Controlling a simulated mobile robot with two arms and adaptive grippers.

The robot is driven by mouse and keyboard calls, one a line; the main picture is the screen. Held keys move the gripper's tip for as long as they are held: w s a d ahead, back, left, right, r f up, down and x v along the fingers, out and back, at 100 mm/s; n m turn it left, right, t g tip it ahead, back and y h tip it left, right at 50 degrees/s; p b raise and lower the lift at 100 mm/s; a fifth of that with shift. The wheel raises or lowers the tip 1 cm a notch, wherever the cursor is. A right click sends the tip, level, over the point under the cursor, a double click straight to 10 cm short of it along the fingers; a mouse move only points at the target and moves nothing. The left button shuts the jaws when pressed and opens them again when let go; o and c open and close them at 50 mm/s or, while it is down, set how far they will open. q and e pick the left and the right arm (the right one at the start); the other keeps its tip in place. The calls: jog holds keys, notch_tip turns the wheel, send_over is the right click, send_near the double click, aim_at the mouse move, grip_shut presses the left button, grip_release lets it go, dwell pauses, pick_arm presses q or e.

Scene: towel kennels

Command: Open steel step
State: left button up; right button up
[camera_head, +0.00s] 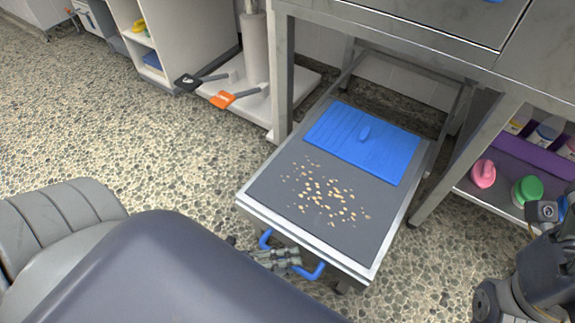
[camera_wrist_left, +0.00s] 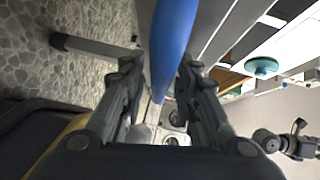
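The steel step (camera_head: 372,262) is pulled out from under the steel table, like a drawer. It has a dark grey top with scattered tan pieces and a blue folded mat or towel (camera_head: 395,148) at its back. A blue handle (camera_head: 311,273) sits on its front edge. My left gripper (camera_head: 276,259) is at the middle of this handle and hides part of its bar. In the left wrist view, the blue bar (camera_wrist_left: 172,40) runs between the two fingers, which close around it. My right arm shows at the right edge; its fingers cannot be made out.
The steel table (camera_head: 400,38) stands over the step's back end. A shelf with a pink item (camera_head: 483,173) and a green-lidded item (camera_head: 527,190) is at the right. A white base (camera_head: 250,103) with orange and black pedals is at the left. Pebbled floor is clear at the left.

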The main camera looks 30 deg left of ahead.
dwell(0.3)
pick_arm(q)
jog(key=v, duration=1.2)
jog(key=shift+a, duration=0.1)
